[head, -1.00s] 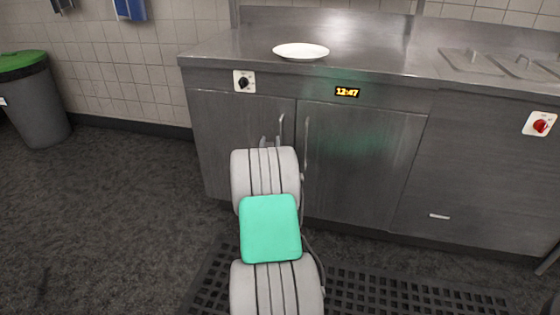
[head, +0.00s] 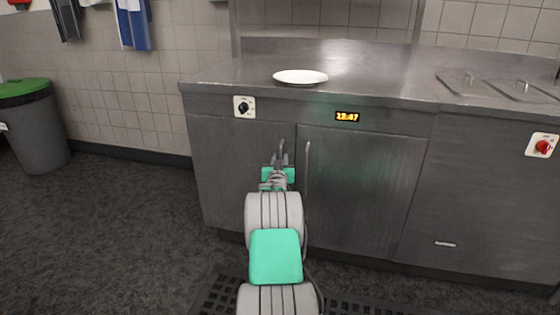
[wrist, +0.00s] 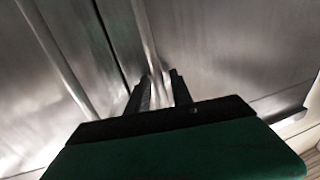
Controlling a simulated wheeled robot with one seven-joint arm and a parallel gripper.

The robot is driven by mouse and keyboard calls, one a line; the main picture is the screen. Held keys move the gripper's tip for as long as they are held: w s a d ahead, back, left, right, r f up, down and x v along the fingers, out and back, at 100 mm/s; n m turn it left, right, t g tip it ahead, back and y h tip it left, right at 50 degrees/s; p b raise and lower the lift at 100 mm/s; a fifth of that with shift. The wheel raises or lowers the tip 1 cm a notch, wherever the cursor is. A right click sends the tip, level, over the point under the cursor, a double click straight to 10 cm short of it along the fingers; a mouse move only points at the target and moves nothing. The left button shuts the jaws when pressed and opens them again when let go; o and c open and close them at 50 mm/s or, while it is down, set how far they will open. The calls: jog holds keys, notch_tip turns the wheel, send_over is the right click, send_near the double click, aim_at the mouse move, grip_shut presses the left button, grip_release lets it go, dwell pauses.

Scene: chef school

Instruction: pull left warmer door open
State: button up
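The left warmer door (head: 235,165) is shut, flush with the cabinet front in the head view. Its upright bar handle (head: 282,146) is near its right edge, partly hidden behind my gripper (head: 280,160). In the wrist view the left door (wrist: 225,45) is on the right of the seam, and its handle (wrist: 145,30) runs down between the fingertips of my gripper (wrist: 161,80). The fingers stand apart on either side of the handle, with a gap showing; contact is not clear.
The right door (head: 365,185) is shut; its handle (head: 307,170) is close beside my gripper, and also shows in the wrist view (wrist: 60,60). A white plate (head: 300,77) lies on the counter. A green-lidded bin (head: 35,130) stands far left. The floor left of the cabinet is clear.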

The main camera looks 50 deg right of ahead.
grip_shut()
dwell(1.1)
